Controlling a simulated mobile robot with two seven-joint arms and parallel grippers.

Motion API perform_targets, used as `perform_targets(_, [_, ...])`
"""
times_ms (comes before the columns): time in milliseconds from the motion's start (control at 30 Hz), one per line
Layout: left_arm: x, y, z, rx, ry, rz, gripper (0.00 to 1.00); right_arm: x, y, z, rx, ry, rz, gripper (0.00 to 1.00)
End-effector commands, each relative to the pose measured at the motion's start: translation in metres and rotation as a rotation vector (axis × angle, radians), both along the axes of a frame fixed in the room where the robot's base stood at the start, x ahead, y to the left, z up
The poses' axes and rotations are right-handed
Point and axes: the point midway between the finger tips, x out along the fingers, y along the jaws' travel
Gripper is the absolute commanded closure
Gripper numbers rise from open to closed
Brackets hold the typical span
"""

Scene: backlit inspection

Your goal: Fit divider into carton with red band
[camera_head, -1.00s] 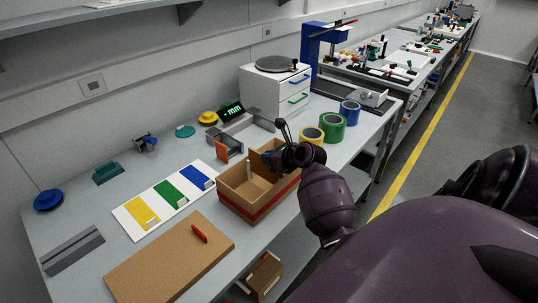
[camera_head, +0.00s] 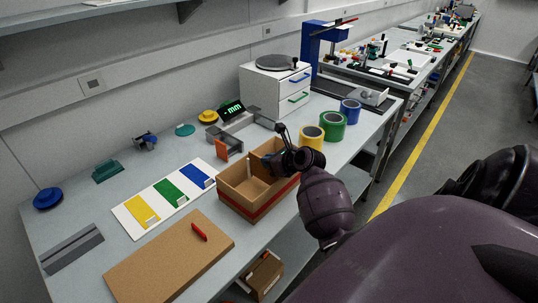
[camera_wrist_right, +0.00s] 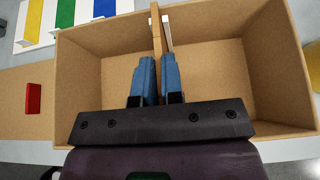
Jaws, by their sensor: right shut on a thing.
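The open brown carton (camera_head: 236,191) stands near the table's front edge, with a red band (camera_head: 272,203) around its lower side. My right gripper (camera_head: 268,158) is over the carton's back right part. In the right wrist view, its blue fingers (camera_wrist_right: 158,80) are shut on the tan divider (camera_wrist_right: 156,28), seen nearly edge-on and running toward the carton's far wall. The carton's inside floor (camera_wrist_right: 210,75) shows on both sides of the fingers. The divider's lower edge is hidden, so I cannot tell whether it touches the floor. My left gripper is not in view.
A cork board (camera_head: 165,262) with a red piece (camera_head: 199,232) lies left of the carton. A colour-striped card (camera_head: 150,192) lies behind it. Yellow (camera_head: 312,136), green (camera_head: 333,124) and blue (camera_head: 350,111) tape rolls stand to the right. A grey holder with an orange plate (camera_head: 222,150) stands behind.

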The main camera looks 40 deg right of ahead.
Motion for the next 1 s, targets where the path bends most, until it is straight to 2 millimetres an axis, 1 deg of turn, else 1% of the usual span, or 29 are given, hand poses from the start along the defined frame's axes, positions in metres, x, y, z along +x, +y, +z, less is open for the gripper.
perform_targets(200, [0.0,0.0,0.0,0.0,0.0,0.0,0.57,0.0,0.0,0.0,0.0,0.001,0.0,1.0])
perform_targets(233, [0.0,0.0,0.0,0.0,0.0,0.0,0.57,0.0,0.0,0.0,0.0,0.001,0.0,0.88])
perform_targets(400, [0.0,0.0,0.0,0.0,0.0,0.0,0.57,0.0,0.0,0.0,0.0,0.001,0.0,0.62])
perform_targets(800, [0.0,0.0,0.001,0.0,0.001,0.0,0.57,0.0,0.0,0.0,0.0,0.001,0.0,0.62])
perform_targets(867, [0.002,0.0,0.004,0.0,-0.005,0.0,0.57,-0.006,-0.001,0.003,-0.001,0.001,-0.001,0.62])
perform_targets(1000, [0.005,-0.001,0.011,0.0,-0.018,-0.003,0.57,-0.027,-0.003,0.014,-0.001,0.002,-0.002,0.62])
